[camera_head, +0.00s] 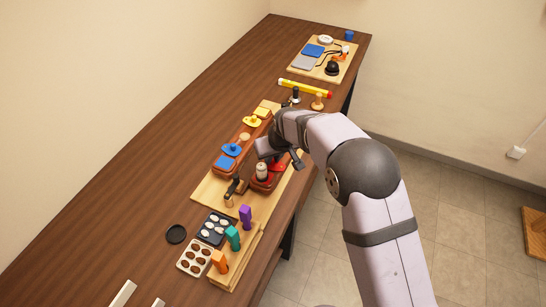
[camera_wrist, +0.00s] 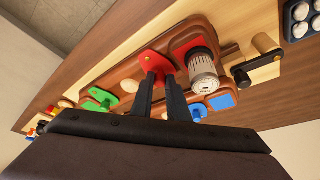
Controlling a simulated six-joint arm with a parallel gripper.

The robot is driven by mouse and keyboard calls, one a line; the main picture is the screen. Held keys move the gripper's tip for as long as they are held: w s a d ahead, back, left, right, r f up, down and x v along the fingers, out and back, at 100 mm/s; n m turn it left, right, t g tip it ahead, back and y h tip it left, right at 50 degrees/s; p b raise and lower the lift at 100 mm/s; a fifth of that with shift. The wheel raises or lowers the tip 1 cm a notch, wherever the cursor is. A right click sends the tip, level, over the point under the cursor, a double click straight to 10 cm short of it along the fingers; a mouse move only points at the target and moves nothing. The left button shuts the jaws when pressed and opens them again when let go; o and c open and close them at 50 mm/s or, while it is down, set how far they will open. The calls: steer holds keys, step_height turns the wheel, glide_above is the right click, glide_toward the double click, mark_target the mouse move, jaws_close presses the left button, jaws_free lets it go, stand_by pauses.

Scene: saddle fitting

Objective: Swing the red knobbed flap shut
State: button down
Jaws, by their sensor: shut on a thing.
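The red flap (camera_wrist: 150,57) shows in the wrist view, lying on the wooden board beside its compartment. In the head view part of the red flap (camera_head: 278,166) shows below my arm. My gripper (camera_wrist: 158,75) is shut on the flap's knob, which is mostly hidden between the fingers. The red-floored compartment (camera_wrist: 185,45) is uncovered, with a silver-grey cylinder (camera_wrist: 202,68) inside. In the head view the cylinder (camera_head: 262,171) stands in the compartment, close beside my gripper (camera_head: 282,160).
A blue flap (camera_wrist: 198,112) and a green flap (camera_wrist: 98,100) sit on the same board. A black latch with a wooden knob (camera_wrist: 263,43) is beside the compartment. In the head view, a peg rack (camera_head: 240,255) and egg-like trays (camera_head: 215,228) lie nearer. The table's left side is clear.

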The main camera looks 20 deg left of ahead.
steer(key=c, duration=1.7)
jaws_free()
steer(key=shift+r, duration=0.1)
steer(key=shift+b+v, duration=1.4)
steer(key=shift+v, duration=2.2)
